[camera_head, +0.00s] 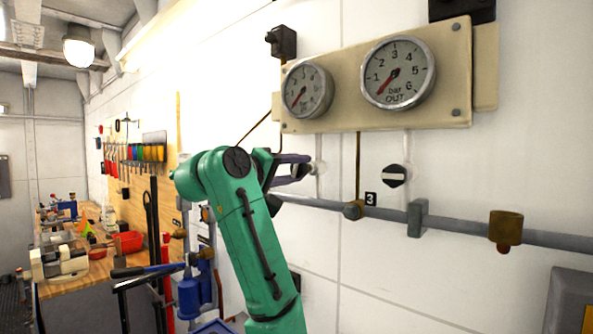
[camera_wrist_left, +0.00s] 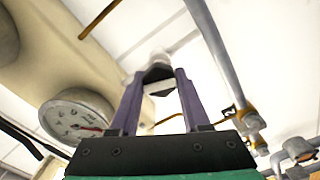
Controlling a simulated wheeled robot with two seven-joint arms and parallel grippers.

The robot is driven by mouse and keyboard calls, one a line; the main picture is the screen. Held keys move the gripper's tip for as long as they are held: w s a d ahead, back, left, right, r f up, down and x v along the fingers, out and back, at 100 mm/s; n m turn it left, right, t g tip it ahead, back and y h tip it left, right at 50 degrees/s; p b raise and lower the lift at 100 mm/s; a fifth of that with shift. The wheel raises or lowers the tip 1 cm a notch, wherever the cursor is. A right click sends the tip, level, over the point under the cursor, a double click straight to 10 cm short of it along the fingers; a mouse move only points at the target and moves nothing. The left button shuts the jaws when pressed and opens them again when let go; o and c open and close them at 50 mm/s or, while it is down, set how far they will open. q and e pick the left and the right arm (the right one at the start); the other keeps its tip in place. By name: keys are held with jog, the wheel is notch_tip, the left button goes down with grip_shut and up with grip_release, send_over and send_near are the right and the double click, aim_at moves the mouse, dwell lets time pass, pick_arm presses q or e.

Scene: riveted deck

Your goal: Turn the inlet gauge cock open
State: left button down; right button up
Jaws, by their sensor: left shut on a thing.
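My left gripper (camera_head: 308,167) reaches to the white wall below the left gauge (camera_head: 307,90). In the left wrist view, its two purple fingers (camera_wrist_left: 158,76) are shut on the inlet gauge cock (camera_wrist_left: 159,87), a dark knob with a white bar across it. In the head view, the fingers hide most of that cock. The left gauge, its label too small to read surely, has a red needle pointing to the lower left; it also shows in the wrist view (camera_wrist_left: 77,116). My right gripper is not in view.
The OUT gauge (camera_head: 398,72) sits right of the left gauge on a cream panel (camera_head: 455,65). Below it is a second black cock (camera_head: 394,176) with a white bar. A grey pipe (camera_head: 460,225) with a brass fitting (camera_head: 505,228) runs below. A cluttered workbench (camera_head: 95,265) stands left.

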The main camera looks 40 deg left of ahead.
pick_arm(q)
jog(key=n, duration=0.3)
jog(key=shift+n, duration=0.3)
dwell(0.3)
jog(key=shift+c, duration=1.9)
grip_release()
jog(key=shift+s, duration=0.1)
